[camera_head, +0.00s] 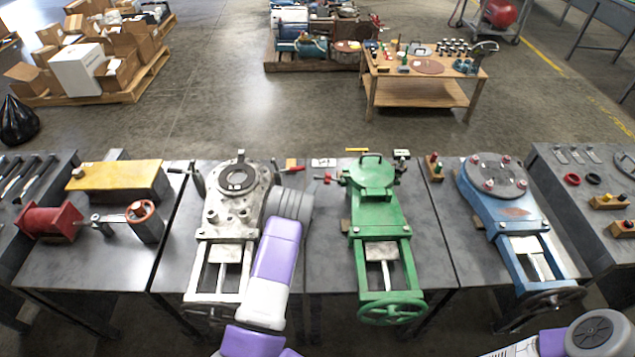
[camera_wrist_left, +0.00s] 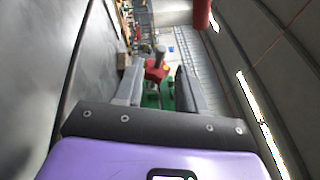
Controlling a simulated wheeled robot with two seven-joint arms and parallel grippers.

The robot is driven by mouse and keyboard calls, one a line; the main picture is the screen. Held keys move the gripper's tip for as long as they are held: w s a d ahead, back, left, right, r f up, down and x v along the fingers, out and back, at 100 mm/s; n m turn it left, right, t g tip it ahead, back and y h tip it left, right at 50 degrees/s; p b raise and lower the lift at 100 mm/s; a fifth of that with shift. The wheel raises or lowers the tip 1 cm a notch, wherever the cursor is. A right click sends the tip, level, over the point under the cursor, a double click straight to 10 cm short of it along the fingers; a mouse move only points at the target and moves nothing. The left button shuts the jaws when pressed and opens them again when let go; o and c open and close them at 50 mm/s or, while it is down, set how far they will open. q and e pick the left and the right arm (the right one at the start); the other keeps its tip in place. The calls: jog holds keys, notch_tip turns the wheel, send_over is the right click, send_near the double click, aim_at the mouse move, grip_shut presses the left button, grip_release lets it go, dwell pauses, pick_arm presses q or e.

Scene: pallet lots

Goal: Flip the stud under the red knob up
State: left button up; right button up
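The red knob (camera_wrist_left: 154,72) shows between and beyond my left fingers in the left wrist view, with a grey cylindrical stud (camera_wrist_left: 160,53) against it. Green metal lies behind it. In the head view a small red part (camera_head: 328,179) stands at the left side of the green valve (camera_head: 374,200); I cannot tell for sure that it is the same knob. My left gripper (camera_wrist_left: 160,68) is open, its two grey fingers apart with nothing gripped. My right gripper is out of view.
A white valve (camera_head: 232,205) stands left of the green one, and a blue valve (camera_head: 500,190) stands to the right. A red-handled part (camera_head: 291,164) lies close behind my left wrist.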

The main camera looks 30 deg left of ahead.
aim_at(317, 177)
pick_arm(q)
jog(key=w, duration=0.2)
jog(key=w+b, duration=0.1)
jog(key=w, duration=0.1)
jog(key=w+a, duration=0.1)
jog(key=w, duration=0.1)
jog(key=shift+w+r+b, duration=0.2)
jog(key=shift+r+b, duration=0.15)
jog(key=shift+b, duration=0.05)
grip_shut()
